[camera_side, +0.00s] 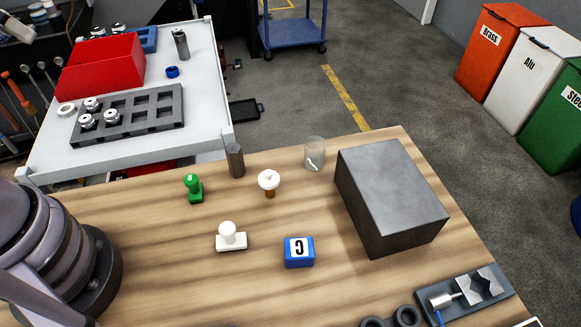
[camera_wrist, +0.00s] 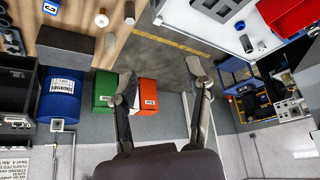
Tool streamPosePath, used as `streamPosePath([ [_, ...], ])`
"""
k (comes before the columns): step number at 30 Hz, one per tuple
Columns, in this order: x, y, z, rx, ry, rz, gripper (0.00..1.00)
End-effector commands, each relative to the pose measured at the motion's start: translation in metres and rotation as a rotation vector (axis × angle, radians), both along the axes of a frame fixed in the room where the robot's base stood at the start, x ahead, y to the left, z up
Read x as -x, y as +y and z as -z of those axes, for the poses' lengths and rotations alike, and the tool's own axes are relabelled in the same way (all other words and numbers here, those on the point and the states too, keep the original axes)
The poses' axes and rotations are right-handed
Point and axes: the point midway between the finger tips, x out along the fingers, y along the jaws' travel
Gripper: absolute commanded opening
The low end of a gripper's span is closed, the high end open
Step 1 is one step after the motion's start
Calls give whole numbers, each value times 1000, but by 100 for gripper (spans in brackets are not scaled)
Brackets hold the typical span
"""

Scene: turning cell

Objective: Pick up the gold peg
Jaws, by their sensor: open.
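No plainly gold peg shows in either view. A dark grey-brown upright cylinder (camera_side: 235,160) stands at the bench's far edge; a dark cylinder at the top of the wrist view (camera_wrist: 129,12) looks like the same one. A white-capped piece (camera_side: 268,182) with a brown lower part stands to its right. My gripper (camera_wrist: 162,80) is open and empty in the wrist view, its fingers apart over floor and bins in the background, with no bench object between them. The side view does not show my gripper.
On the wooden bench are a green stamp (camera_side: 194,189), a white stamp (camera_side: 231,237), a blue lettered block (camera_side: 299,251), a clear glass (camera_side: 314,154) and a large grey block (camera_side: 390,195). A white table (camera_side: 205,100) behind holds a red bin (camera_side: 100,66) and a dark rack (camera_side: 128,115).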

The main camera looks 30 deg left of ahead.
Motion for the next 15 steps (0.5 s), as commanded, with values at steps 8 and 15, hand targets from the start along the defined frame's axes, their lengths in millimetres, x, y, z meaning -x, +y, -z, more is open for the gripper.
streamPosePath([
  [8,-111,-67,42,166,-74,25,50],
  [15,-182,-137,120,251,-172,-40,50],
])
